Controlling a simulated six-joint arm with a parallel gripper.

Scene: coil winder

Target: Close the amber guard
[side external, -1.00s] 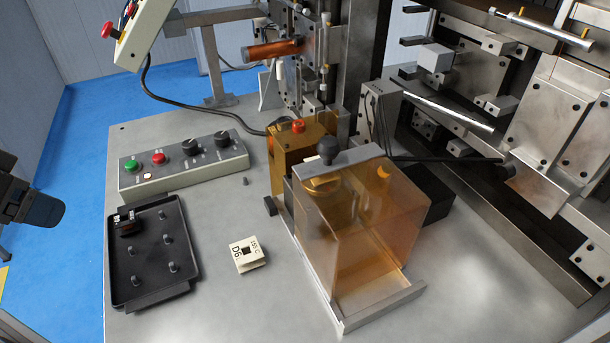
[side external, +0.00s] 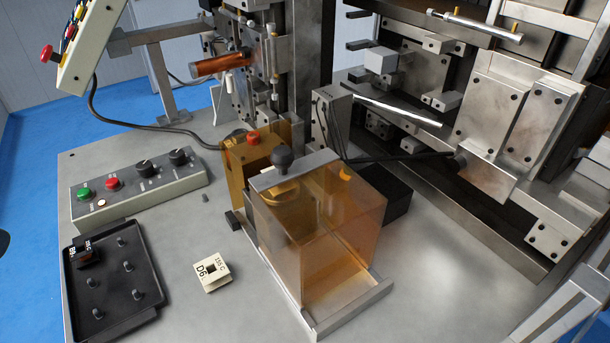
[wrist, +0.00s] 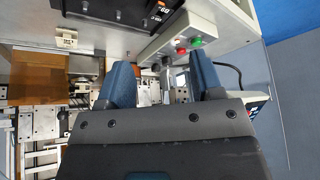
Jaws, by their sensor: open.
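The amber guard (side external: 335,225) is a see-through amber box in the side view, sitting on a grey metal rail frame (side external: 350,315). A grey bar with a black ball knob (side external: 282,159) runs along its top edge. A round part shows dimly through it. Amber panels, seemingly of the guard (wrist: 32,80), show at the left of the wrist view. My gripper (wrist: 162,72) shows in the wrist view with two blue fingers wide apart and nothing between them. It is away from the guard, over the control box side. In the side view only a dark sliver shows at the left edge.
Metal machinery (side external: 500,120) fills the right. Bench between block and guard is clear.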

